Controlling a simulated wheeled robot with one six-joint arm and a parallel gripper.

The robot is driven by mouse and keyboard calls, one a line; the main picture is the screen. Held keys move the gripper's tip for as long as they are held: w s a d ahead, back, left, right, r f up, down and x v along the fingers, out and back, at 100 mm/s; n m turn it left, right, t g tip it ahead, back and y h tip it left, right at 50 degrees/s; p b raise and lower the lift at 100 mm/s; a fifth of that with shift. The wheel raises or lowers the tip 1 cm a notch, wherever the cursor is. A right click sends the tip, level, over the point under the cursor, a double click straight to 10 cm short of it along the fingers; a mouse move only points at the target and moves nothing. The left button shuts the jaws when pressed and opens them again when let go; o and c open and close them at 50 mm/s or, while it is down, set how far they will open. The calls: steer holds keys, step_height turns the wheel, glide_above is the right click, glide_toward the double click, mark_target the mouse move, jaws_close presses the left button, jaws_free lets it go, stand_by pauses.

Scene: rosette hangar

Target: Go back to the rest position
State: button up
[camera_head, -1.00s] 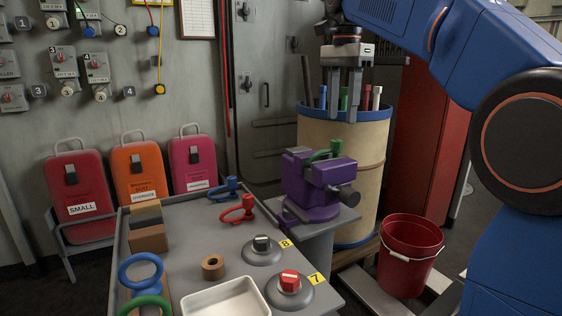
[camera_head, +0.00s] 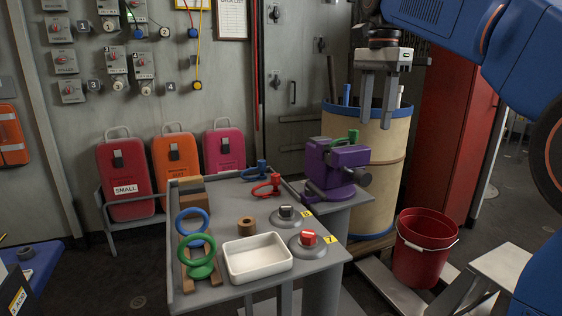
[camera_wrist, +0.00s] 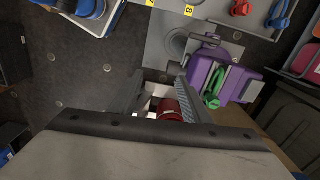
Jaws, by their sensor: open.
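My gripper (camera_head: 377,98) hangs from my blue arm at the upper right in the head view, fingers pointing down and apart, with nothing between them. In that view it appears in front of the tan barrel (camera_head: 376,195) and above the purple vise (camera_head: 335,170). The wrist view also shows the vise (camera_wrist: 207,76) and the green piece (camera_wrist: 214,90), with the red bucket (camera_wrist: 170,108) partly hidden beyond the gripper.
The red bucket (camera_head: 423,248) stands at the right. A red cabinet (camera_head: 450,130) is behind. Three cases stand by the wall.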

steer(key=s+d+f+n+t, duration=0.2)
steer(key=s+f+n, duration=0.4)
steer(key=s+f, duration=0.8)
steer(key=s+d+f+n+t, duration=0.2)
steer(key=s+d+f+n, duration=0.2)
steer(key=s+f, duration=1)
step_height(320, 180, down, 8)
steer(key=n, duration=0.2)
steer(key=shift+d+r+n+t, duration=0.15)
steer(key=shift+d+n+t, duration=0.15)
steer(key=shift+d, duration=0.05)
